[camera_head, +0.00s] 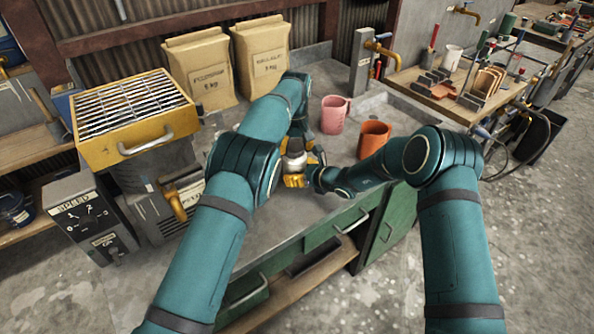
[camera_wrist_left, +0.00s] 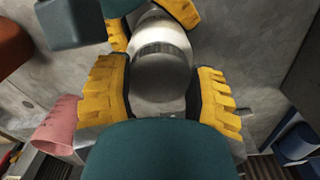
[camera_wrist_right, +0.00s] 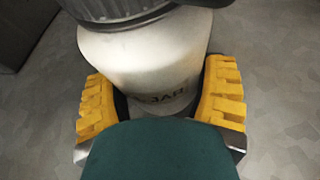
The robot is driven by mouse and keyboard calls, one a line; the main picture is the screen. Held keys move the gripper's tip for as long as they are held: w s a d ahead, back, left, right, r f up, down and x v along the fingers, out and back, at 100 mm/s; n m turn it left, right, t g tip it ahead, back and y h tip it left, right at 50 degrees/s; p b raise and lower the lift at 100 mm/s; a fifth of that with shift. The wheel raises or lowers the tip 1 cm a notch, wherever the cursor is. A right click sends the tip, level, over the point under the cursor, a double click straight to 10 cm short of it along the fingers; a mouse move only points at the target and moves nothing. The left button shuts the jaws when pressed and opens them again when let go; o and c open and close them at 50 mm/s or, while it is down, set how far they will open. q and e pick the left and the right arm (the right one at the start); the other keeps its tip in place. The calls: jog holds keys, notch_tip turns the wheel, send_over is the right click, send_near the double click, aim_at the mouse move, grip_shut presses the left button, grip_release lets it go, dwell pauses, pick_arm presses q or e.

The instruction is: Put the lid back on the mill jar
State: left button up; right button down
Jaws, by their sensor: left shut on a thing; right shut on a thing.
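The white mill jar (camera_head: 294,163) stands upright on the grey bench; its lettering shows in the right wrist view (camera_wrist_right: 155,60). My right gripper (camera_head: 294,181) is shut around the jar's lower body, its yellow fingers on both sides (camera_wrist_right: 162,100). My left gripper (camera_head: 300,147) is above, its fingers on either side of the round grey metal lid (camera_wrist_left: 162,75), shut on it. The lid is at the jar's top; its dark ribbed edge shows in the right wrist view (camera_wrist_right: 120,12). I cannot tell whether it is fully seated. My left arm partly hides the jar in the head view.
A pink mug (camera_head: 334,115) and an orange mug (camera_head: 373,139) stand right of the jar. Two paper sacks (camera_head: 203,70) (camera_head: 262,60) stand behind. A yellow-topped machine (camera_head: 135,115) is at left. The bench front left of the jar is clear.

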pick_arm(q)
jog(key=shift+m, duration=0.8)
pick_arm(e)
jog(key=shift+r, duration=0.1)
pick_arm(q)
jog(key=o, duration=1.3)
jog(key=shift+s+r, duration=0.1)
jog(key=shift+r, duration=3.6)
pick_arm(e)
grip_release()
